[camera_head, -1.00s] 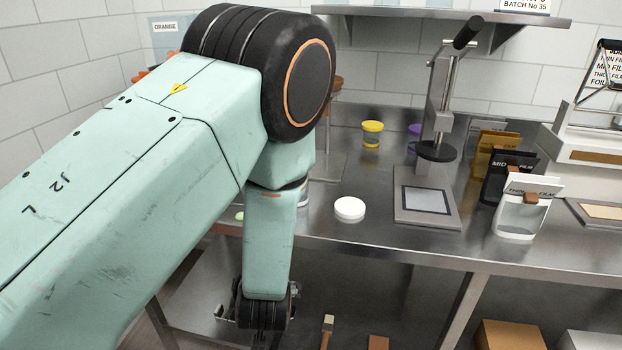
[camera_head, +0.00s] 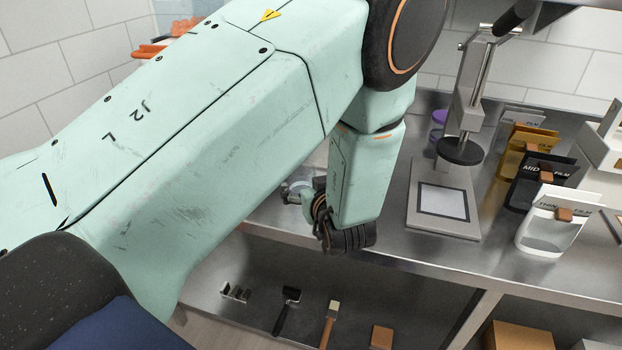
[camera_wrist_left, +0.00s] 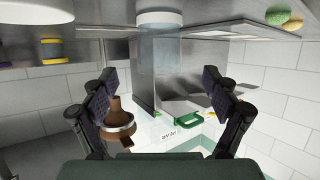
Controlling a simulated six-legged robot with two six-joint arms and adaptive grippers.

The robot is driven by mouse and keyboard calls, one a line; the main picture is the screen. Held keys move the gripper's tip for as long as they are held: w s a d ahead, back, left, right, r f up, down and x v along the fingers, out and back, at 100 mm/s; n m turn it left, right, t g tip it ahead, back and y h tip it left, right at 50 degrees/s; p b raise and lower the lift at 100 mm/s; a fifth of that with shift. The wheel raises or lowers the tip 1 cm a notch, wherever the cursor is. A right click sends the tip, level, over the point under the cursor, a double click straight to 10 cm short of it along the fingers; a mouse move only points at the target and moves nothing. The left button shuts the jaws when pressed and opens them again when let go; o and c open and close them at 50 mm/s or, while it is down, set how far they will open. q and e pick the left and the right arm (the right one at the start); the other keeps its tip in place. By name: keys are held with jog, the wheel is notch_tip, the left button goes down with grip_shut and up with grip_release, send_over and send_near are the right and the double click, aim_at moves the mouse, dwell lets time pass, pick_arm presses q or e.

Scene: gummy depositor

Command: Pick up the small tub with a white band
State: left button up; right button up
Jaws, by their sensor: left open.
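In the left wrist view, where the scene appears upside down, a clear tub with a white band (camera_wrist_left: 160,18) stands straight ahead at the top centre. My left gripper's two dark fingers (camera_wrist_left: 160,82) are spread wide, one on each side of the picture, with nothing between them; the tub lies beyond them. In the head view my left gripper (camera_head: 293,191) is at the counter's front edge, mostly behind my own arm. The tub cannot be made out clearly there. My right gripper is in neither view.
A white disc (camera_wrist_left: 30,12) and a yellow-banded tub (camera_wrist_left: 52,50) stand off to the left in the wrist view. A press (camera_head: 460,150), film holders (camera_head: 548,225) and a purple tub (camera_head: 439,117) stand on the steel counter (camera_head: 400,247). Brushes (camera_head: 330,322) lie on the lower shelf.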

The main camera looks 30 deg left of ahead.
aim_at(299, 171)
pick_arm(q)
jog(key=shift+a, duration=0.35)
jog(key=shift+w+a+f, duration=0.1)
jog(key=shift+w+a, duration=0.15)
jog(key=shift+w, duration=0.2)
jog(key=x, duration=0.4)
jog(key=shift+w+a, duration=0.15)
jog(key=shift+a, duration=0.15)
jog(key=shift+w+a+f, duration=0.15)
jog(key=shift+w+a, duration=0.1)
jog(key=shift+w, duration=0.25)
jog(key=shift+c, duration=0.2)
jog(key=shift+a, duration=0.1)
jog(key=c, duration=1.2)
